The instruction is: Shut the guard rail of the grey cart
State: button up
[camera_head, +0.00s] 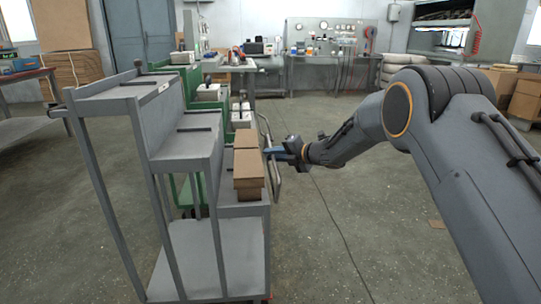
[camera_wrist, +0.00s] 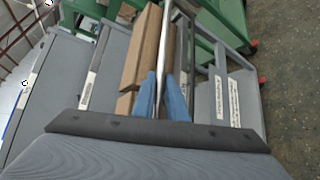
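The grey cart (camera_head: 184,143) stands at the left in the head view, with stepped shelves. Its guard rail (camera_head: 276,182) is a bent light-grey tube at the cart's right end, standing out beside the lowest step. My gripper (camera_head: 278,150) reaches it from the right. In the wrist view the rail (camera_wrist: 164,50) runs as a bright tube down between my gripper's two blue fingers (camera_wrist: 163,96). The fingers sit close on both sides of the tube and appear shut on it. The rail's lower end is hidden behind my gripper in the wrist view.
Brown cardboard boxes (camera_head: 249,172) lie on the cart's lowest step, close beside the rail. A green cart (camera_head: 190,86) with pale boxes stands just behind. A dark cable (camera_head: 340,235) crosses the floor. The floor right of the cart is otherwise mostly clear.

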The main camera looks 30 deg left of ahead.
jog(key=o, duration=0.3)
jog(key=shift+s, duration=0.1)
jog(key=shift+o, duration=0.2)
jog(key=p+v, duration=0.2)
jog(key=v, duration=0.5)
jog(key=shift+d, duration=0.35)
